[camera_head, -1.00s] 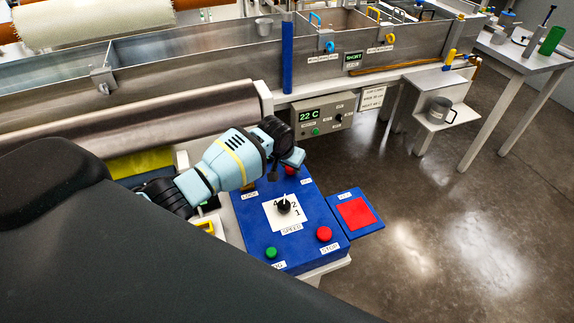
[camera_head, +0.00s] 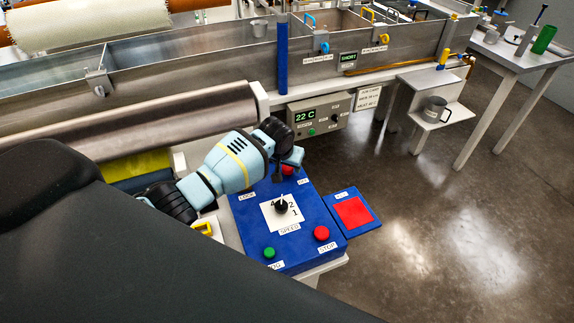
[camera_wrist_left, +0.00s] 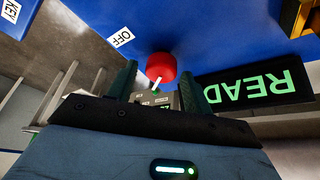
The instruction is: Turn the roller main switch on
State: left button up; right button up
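The red roller main switch (camera_head: 289,170) is a round knob at the far edge of the blue control box (camera_head: 311,222), partly covered by my gripper in the head view. In the left wrist view the red knob (camera_wrist_left: 161,67) has a white pointer mark and an OFF label (camera_wrist_left: 121,38) beside it. My left gripper (camera_head: 288,165) is over that end of the box. In the wrist view its two dark fingers (camera_wrist_left: 156,88) are apart, one on each side of the knob's lower part; I cannot tell whether they touch it. My right gripper is not in view.
The box also carries a black speed dial (camera_head: 281,207), a green button (camera_head: 269,253) and a red stop button (camera_head: 321,233). A red pad (camera_head: 353,212) sits to its right. A lit display (camera_wrist_left: 257,89) is close to the fingers. A blue post (camera_head: 282,55) stands behind.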

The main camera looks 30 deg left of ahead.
aim_at(283, 182)
pick_arm(q)
jog(key=shift+o, duration=0.2)
jog(key=shift+s+f, duration=0.1)
jog(key=v, duration=0.8)
jog(key=shift+f, duration=0.1)
dwell(0.5)
